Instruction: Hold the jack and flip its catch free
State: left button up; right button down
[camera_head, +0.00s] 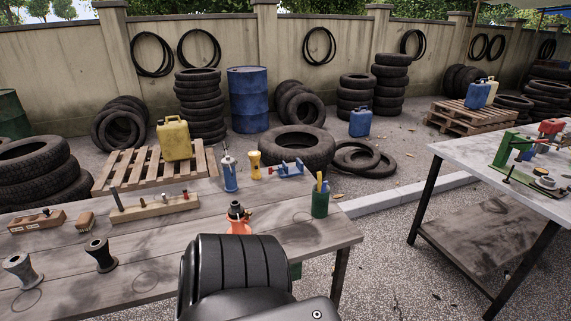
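A blue upright body with a thin silver rod on top (229,173) stands at the back of the wooden table; it looks like a bottle jack. Closer, an orange piece with a black top (238,216) stands on the table, its lower part hidden behind a black ribbed shape that looks like part of my arm. I cannot tell for sure which thing is the jack, and no catch can be made out. Neither of my grippers can be seen in the head view.
A grey table (465,155) stands at right, with open gravel between.

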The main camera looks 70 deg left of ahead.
aim_at(247, 213)
jog(key=u, duration=0.05)
jog(key=i, duration=0.5)
jog(key=u, duration=2.35)
